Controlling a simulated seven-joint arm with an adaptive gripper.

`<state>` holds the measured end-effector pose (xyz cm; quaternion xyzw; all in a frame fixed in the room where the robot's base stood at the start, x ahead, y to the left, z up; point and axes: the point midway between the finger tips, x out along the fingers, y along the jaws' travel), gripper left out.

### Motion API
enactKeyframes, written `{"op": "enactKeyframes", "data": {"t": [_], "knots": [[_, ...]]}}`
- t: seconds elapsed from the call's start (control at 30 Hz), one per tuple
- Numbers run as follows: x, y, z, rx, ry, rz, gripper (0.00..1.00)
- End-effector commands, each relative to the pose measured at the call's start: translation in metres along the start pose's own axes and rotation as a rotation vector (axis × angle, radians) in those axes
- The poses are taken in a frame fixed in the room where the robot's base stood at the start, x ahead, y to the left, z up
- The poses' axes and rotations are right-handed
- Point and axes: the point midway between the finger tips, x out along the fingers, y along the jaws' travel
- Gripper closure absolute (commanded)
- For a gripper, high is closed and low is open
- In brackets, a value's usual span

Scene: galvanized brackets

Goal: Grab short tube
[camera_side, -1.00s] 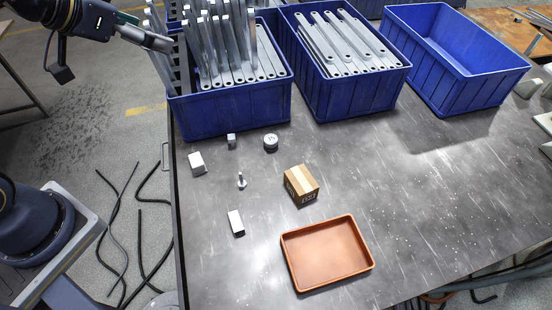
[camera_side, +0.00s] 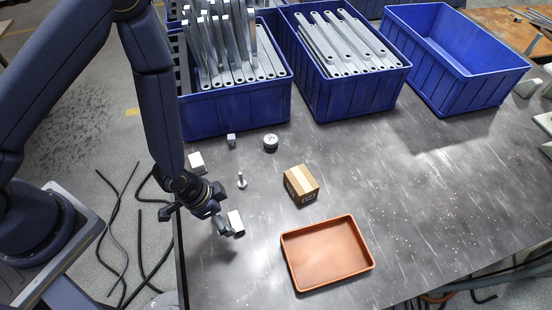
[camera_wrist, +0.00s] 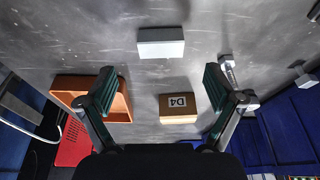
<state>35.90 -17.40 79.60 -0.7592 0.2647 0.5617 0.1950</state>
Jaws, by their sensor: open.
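I take the short tube to be the pale grey rectangular piece (camera_side: 236,222) lying on the table left of the tray; its open ends are not visible. It also shows in the wrist view (camera_wrist: 160,43), lying crosswise, centred between the finger lines but beyond the fingertips. My gripper (camera_side: 222,226) is just left of it in the side view, low over the table. In the wrist view my gripper (camera_wrist: 160,85) is open, with nothing between its fingers. I see no contact with the piece.
An orange tray (camera_side: 288,262) and a carton (camera_side: 301,185) lie to the right. A bolt (camera_side: 241,181), a white block (camera_side: 197,163), a small cube (camera_side: 231,140) and a round weight (camera_side: 270,142) lie farther back. Blue bins (camera_side: 235,115) line the back.

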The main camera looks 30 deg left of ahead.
Motion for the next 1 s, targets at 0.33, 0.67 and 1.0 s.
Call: {"op": "enactKeyframes", "data": {"t": [0.33, 0.67, 1.0], "knots": [[0.05, -0.001, 0.0, -0.001, 0.0, -0.001, 0.08], [0.065, -0.001, -0.001, -0.001, 0.003, -0.002, 0.08], [0.064, -0.001, -0.001, -0.001, 0.003, -0.002, 0.39]]}}
